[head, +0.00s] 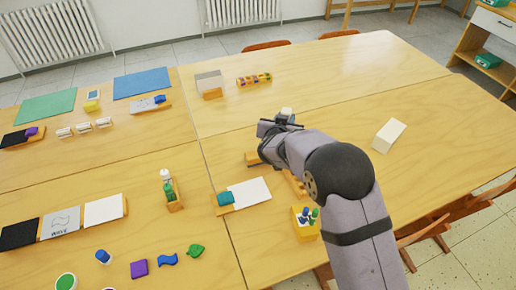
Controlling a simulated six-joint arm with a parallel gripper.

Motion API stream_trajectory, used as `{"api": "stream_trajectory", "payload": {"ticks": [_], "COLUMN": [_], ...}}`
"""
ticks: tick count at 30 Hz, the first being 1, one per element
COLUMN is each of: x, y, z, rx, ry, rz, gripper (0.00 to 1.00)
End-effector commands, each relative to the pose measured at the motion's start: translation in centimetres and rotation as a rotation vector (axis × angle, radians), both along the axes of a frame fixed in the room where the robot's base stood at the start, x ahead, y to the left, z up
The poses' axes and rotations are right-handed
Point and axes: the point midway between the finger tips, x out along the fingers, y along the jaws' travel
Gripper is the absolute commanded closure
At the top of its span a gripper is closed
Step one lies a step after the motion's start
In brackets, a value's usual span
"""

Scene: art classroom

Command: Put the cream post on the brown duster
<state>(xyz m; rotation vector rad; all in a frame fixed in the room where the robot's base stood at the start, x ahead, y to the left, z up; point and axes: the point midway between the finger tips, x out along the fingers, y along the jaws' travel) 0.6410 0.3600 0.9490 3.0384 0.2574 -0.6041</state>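A cream block (388,136), the likeliest cream post, lies alone on the right part of the table, clear of my arm. My gripper (272,127) is over the middle of the table, left of this block. My arm hides much of the gripper, and its fingers are too small to tell open from shut. A small whitish thing (287,112) shows just beyond the gripper; I cannot tell whether it is held. An orange-brown piece (252,158) shows beside my wrist, partly hidden. I cannot tell whether it is the brown duster.
A white sheet (250,192) with a teal item (225,198) lies left of my arm. A yellow holder (305,230) stands close to it. A wooden rack with bottles (172,193) stands further left. The far right tabletop is mostly free.

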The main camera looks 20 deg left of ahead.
Motion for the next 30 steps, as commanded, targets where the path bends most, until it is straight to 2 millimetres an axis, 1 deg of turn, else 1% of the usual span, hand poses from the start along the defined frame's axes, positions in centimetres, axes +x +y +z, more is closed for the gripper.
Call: {"api": "stream_trajectory", "payload": {"ticks": [1, 4, 5, 7, 11, 13, 24, 26, 29, 30], "x": [-1.1, -2.8, -3.2, -3.3, -4.1, -4.6, -4.6, -4.6, -4.6, -4.6], "y": [1.7, 4.2, 4.8, 5.3, 6.8, 8.1, 8.0, 8.0, 8.0, 8.0], "z": [0.3, 0.0, -0.1, -0.7, -1.1, -1.0, -1.2, -1.5, -2.8, -3.4], "rx": [-0.003, -0.003, -0.003, -0.001, 0.000, 0.001, -0.001, -0.001, -0.003, -0.005], "ry": [0.002, 0.002, 0.000, 0.001, 0.000, -0.001, -0.001, 0.000, 0.002, 0.002], "rz": [0.044, 0.122, 0.144, 0.175, 0.240, 0.270, 0.225, 0.225, 0.224, 0.225], "gripper": [1.00, 1.00, 1.00, 1.00, 1.00, 1.00, 1.00, 1.00, 1.00, 1.00]}}
